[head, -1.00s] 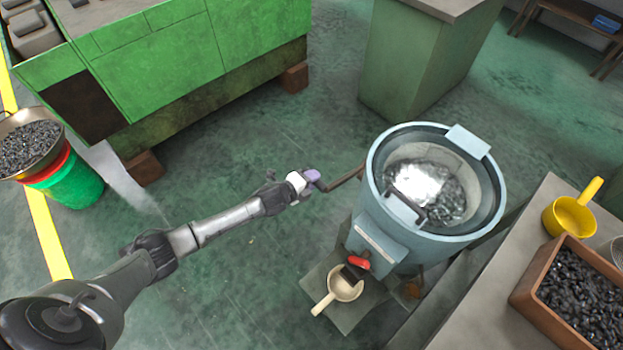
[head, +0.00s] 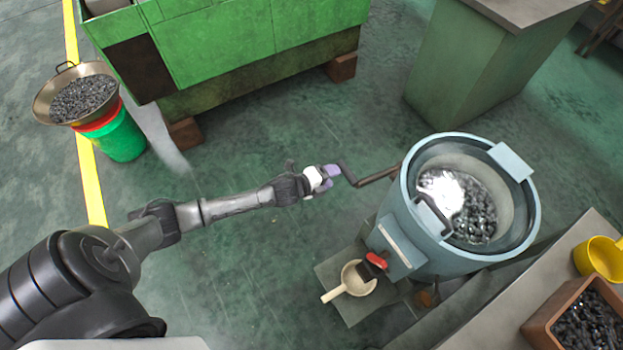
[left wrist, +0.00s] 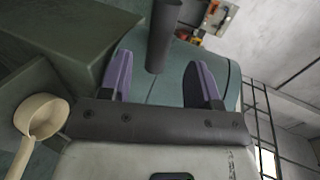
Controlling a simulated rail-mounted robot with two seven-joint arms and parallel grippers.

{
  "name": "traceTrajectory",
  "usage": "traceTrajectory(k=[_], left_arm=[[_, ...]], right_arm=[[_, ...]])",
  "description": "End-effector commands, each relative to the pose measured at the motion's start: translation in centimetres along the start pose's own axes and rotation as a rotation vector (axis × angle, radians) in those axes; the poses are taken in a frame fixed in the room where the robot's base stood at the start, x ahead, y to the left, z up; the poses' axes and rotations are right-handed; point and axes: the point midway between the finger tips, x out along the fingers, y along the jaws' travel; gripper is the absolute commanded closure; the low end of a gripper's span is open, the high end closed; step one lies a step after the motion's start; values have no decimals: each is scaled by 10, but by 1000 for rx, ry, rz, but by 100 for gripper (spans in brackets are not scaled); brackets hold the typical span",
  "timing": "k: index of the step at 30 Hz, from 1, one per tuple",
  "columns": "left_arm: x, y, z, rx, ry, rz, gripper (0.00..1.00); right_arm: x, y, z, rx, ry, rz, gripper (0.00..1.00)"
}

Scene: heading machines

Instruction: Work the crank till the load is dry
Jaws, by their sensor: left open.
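The blue-grey drum machine (head: 405,225) stands right of centre in the head view, with wet, shiny dark metal pieces (head: 475,215) in its open top. Its dark crank (head: 375,177) sticks out on the left and bends up to a handle (head: 346,172). My left gripper (head: 328,178) is at the handle, its purple fingers spread. In the left wrist view, the dark handle (left wrist: 163,38) reaches between the two open fingers, with gaps on both sides. A cream ladle-like pan (head: 358,279) sits below the drum's red-handled spout (head: 375,262). My right gripper is out of view.
A bench at right holds a yellow scoop (head: 600,258) and a brown box of dark pieces (head: 577,318). A pan of pieces (head: 80,97) rests on a green and red bucket (head: 122,138) at left. A green cabinet (head: 255,45) stands behind; the floor between is clear.

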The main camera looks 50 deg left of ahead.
Motion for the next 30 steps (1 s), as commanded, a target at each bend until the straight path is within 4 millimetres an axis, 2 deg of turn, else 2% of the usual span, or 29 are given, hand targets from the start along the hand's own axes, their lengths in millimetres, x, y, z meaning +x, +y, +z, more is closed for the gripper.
traceTrajectory(k=[1, 6, 12, 18, 30], left_arm=[[-12, -1, 0, -1, 1, 3, 43], [-42, 0, 0, 0, 1, 3, 43], [-66, 0, 0, 0, 0, 2, 43], [-77, 0, 0, 0, 0, 1, 43], [-78, 1, 0, 0, 0, 1, 43]], right_arm=[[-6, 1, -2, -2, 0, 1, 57], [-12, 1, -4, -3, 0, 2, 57], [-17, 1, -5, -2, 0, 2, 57], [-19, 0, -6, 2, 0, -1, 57], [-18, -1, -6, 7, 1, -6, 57]])
